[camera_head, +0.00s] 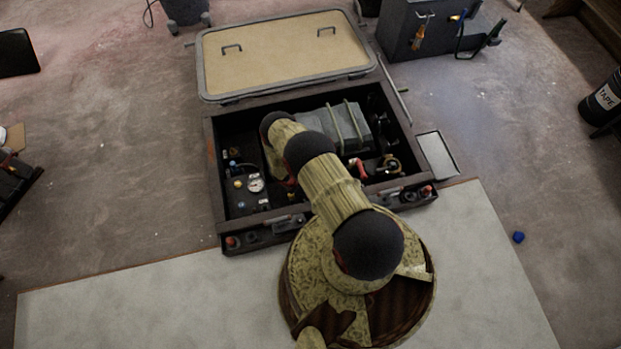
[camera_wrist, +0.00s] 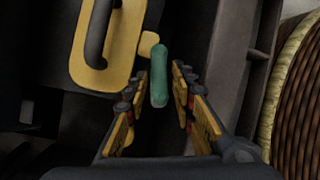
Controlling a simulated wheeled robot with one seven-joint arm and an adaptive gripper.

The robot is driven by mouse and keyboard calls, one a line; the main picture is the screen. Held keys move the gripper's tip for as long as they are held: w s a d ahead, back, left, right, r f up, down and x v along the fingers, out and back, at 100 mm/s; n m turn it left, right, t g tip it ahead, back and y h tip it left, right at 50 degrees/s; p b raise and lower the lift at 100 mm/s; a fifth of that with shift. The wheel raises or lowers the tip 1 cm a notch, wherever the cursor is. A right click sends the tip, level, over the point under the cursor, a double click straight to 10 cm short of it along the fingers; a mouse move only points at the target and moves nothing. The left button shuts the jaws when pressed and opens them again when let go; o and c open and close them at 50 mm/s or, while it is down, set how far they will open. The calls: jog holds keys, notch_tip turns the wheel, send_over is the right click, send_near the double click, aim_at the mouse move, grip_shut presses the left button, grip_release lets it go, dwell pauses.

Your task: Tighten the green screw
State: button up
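The green screw (camera_wrist: 160,76) shows in the wrist view as a rounded, elongated green piece, with a small tan tab beside its upper end. My gripper (camera_wrist: 160,80) has its two fingers apart, one on each side of the green screw. A narrow dark gap shows between the screw and each finger, so it looks open around the screw, not shut on it; depth is hard to tell. In the head view my arm reaches into the open box (camera_head: 228,246) and hides the screw and my gripper.
A yellow plate with a black handle (camera_wrist: 78,62) lies close to the left finger. A brown ribbed coil (camera_wrist: 299,100) is at the right. In the head view, the box holds a gauge (camera_head: 256,185) and a grey block (camera_head: 345,128); its raised lid (camera_head: 285,55) stands behind.

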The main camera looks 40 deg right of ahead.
jog(key=shift+x, duration=0.95)
jog(key=shift+c, duration=1.3)
jog(key=c, duration=0.4)
